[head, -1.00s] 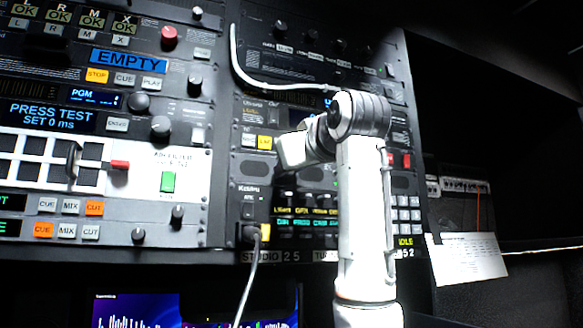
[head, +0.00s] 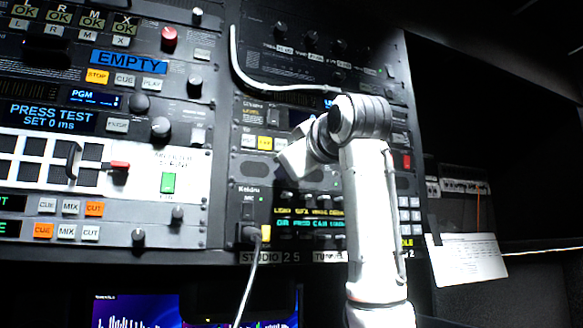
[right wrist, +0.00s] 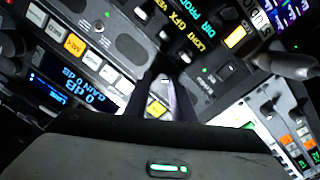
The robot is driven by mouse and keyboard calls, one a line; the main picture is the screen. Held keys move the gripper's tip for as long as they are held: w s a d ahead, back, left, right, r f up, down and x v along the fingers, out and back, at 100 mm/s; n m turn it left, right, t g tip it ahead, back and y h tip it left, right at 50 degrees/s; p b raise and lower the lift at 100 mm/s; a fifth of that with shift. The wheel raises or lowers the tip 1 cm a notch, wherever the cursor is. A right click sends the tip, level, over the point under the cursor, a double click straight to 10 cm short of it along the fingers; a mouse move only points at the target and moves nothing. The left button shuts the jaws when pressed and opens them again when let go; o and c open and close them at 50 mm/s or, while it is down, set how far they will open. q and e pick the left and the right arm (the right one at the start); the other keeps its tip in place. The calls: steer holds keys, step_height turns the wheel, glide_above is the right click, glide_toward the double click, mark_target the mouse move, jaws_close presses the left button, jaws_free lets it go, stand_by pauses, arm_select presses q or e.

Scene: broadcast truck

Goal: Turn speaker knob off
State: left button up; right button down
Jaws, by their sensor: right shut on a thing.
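The intercom speaker panel has dark oval grilles (head: 254,168) and sits in the right rack, above a lit yellow-and-cyan label display (head: 309,216). My right gripper (head: 284,178) reaches in front of it from the lower right, between the grilles. In the right wrist view my right gripper's dark fingers (right wrist: 162,78) are close together against the panel, shut on the speaker knob. The knob itself is hidden behind the gripper in the head view and between the fingertips in the wrist view. My left gripper is not in view.
A white cable (head: 238,70) arcs above the arm, and another plugs into a jack (head: 250,234) left of the label display. Small keys (head: 264,142) lie close by the gripper. A paper sheet (head: 467,258) hangs at the right.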

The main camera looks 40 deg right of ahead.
steer(key=c, duration=1.5)
jaws_free()
steer(key=b+v, duration=0.3)
steer(key=v, duration=0.7)
steer(key=shift+s, duration=0.25)
